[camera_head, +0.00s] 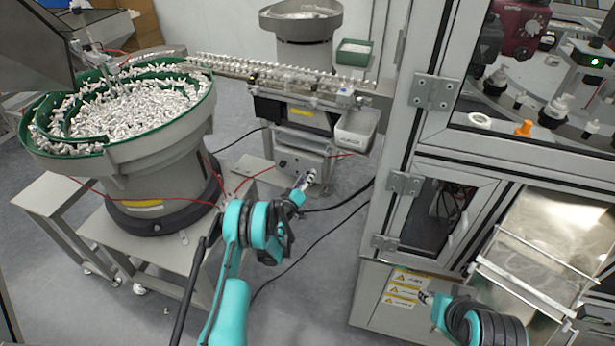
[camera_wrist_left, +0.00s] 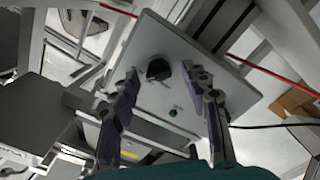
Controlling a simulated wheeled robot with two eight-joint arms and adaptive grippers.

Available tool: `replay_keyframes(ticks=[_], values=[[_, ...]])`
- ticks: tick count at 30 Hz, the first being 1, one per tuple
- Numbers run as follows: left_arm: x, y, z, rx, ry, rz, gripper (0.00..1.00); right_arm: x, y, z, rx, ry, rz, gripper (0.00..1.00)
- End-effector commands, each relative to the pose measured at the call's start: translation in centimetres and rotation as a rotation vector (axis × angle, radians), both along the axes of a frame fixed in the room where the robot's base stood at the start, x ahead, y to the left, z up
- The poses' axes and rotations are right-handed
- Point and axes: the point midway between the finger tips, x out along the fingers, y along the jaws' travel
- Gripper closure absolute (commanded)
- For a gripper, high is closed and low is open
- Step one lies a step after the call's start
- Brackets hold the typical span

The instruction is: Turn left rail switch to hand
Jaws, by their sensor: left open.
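The left rail's control box (camera_head: 288,160) is a grey box low under the linear feeder rail in the head view. In the left wrist view its light panel (camera_wrist_left: 145,38) carries a round black switch knob (camera_wrist_left: 158,69) and a small green button (camera_wrist_left: 173,112). My left gripper (camera_head: 308,179) is in front of the box, and its open fingers (camera_wrist_left: 160,74) stand on either side of the knob in the wrist picture. I cannot tell whether they touch it. The knob is hidden in the head view. My right gripper (camera_head: 424,297) is small at the lower right, its jaws unclear.
A bowl feeder (camera_head: 165,160) full of white parts stands at the left on a metal table (camera_head: 180,255). The feeder rail (camera_head: 270,72) runs above the box. A grey bin (camera_head: 354,130) hangs to its right. The machine cabinet (camera_head: 385,200) bounds the right side. Black cables lie on the floor.

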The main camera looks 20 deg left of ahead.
Motion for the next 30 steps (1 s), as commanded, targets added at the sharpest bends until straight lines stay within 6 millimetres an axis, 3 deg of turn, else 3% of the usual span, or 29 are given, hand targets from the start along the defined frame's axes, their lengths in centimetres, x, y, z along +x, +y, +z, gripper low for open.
replay_keyframes(ticks=[2, 6, 7, 20, 30], values=[[0.0, -0.01, 0.01, 0.0, 0.0, 0.0, 0.59, -0.01, 0.0, -0.01, 0.0, 0.0, 0.0, 0.6], [0.01, -0.02, 0.0, 0.0, 0.0, 0.0, 0.96, 0.0, 0.0, 0.0, 0.0, 0.0, 0.0, 0.6], [0.01, -0.02, 0.0, 0.0, 0.0, 0.0, 1.0, 0.0, 0.0, 0.0, 0.0, 0.0, 0.0, 0.6], [0.02, 0.02, -0.02, -0.057, 0.008, 0.0, 1.0, 0.0, 0.0, 0.0, 0.0, 0.0, 0.0, 0.6], [0.04, 0.09, -0.11, -0.304, 0.042, 0.0, 1.0, 0.0, 0.0, 0.0, 0.0, 0.0, 0.0, 0.6]])
